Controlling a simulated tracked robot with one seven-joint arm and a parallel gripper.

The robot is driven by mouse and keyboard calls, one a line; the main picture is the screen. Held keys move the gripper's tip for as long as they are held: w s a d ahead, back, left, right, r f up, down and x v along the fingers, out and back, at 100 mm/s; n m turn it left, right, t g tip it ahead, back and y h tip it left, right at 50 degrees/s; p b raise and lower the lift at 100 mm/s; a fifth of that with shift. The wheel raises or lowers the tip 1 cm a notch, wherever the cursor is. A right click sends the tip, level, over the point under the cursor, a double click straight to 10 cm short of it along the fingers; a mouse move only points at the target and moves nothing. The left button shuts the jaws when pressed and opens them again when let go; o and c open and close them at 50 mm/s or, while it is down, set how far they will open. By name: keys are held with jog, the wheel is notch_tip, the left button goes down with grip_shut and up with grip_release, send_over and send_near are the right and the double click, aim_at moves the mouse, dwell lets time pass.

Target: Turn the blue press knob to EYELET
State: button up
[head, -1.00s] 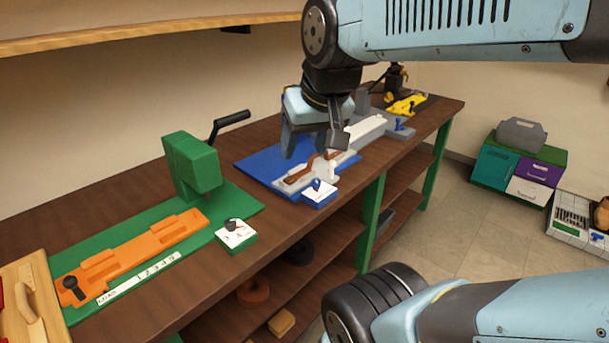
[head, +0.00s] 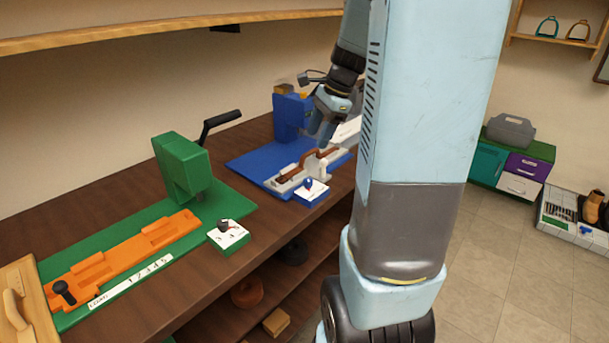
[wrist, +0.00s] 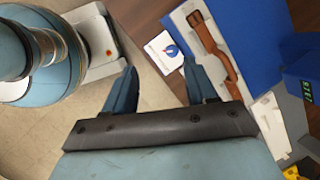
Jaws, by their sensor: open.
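The blue press knob (head: 309,183) sits on a white-topped blue block (head: 312,194) at the front edge of the bench, before the blue press (head: 292,112). The knob also shows in the wrist view (wrist: 171,50), on its white plate, ahead of and between my fingertips. Its pointer setting is too small to read. My gripper (head: 325,137) is over the blue press's bed, above and behind the knob in the head view. In the wrist view my gripper (wrist: 160,78) has its two fingers apart with nothing between them.
A brown strap (head: 305,165) lies in the white holder beside the knob. A green press (head: 183,168) with an orange slide (head: 130,255) and its own dial block (head: 228,234) stands to the left. My arm hides the bench's right part.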

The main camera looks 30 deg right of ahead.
aim_at(309, 179)
jog(key=w+d+f+m, duration=0.2)
jog(key=d+f+m, duration=0.2)
jog(key=d, duration=0.1)
jog(key=shift+y, duration=0.3)
jog(key=x, duration=1.3)
jog(key=shift+w+a+f, duration=0.15)
jog(key=shift+a+f, duration=0.1)
jog(key=c, duration=1)
